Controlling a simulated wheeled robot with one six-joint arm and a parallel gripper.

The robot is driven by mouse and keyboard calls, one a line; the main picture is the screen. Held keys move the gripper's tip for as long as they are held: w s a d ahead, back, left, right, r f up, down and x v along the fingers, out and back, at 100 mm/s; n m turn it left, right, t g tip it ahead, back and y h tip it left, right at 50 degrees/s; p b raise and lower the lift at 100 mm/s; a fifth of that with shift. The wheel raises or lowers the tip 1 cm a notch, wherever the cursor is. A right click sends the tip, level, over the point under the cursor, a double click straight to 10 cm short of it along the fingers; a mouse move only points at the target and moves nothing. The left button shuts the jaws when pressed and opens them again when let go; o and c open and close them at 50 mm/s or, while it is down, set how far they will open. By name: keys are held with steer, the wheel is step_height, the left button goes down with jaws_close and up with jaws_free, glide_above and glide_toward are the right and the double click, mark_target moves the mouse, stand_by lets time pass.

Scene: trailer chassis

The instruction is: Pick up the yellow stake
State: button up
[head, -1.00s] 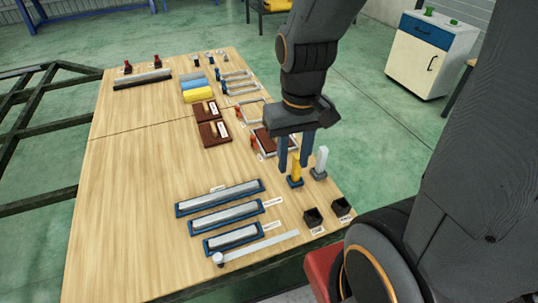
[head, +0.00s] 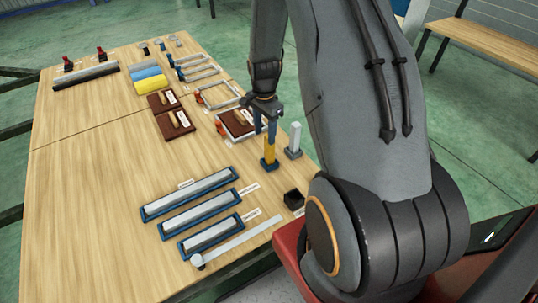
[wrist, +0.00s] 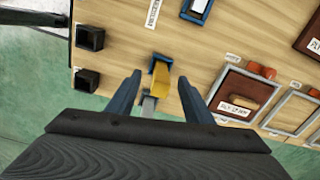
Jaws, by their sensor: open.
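The yellow stake (head: 269,152) stands upright in a small blue base near the right edge of the wooden table. My gripper (head: 265,128) is open just above it, blue fingers pointing down, and one finger overlaps the stake's top in the head view. In the wrist view the yellow stake (wrist: 160,79) shows between the two spread fingers of my gripper (wrist: 160,79), with a gap on each side. I cannot tell whether the fingertips reach below its top. A grey stake (head: 294,138) stands in its own base just right of the yellow one.
Blue-framed trays (head: 187,195) and a long grey strip (head: 240,240) lie at the front of the table. A black square cup (head: 293,199) is at the right edge. A framed brown block (head: 236,122) lies behind the yellow stake.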

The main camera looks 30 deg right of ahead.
steer(key=m, duration=0.2)
glide_above(270, 150)
steer(key=w, duration=0.2)
steer(key=f, duration=0.4)
steer(key=shift+s+d+f, duration=0.2)
steer(key=shift+f, duration=0.05)
steer(key=shift+d+f, duration=0.2)
steer(key=shift+f, duration=3.7)
steer(key=shift+c, duration=0.2)
jaws_close()
steer(key=shift+r, duration=0.15)
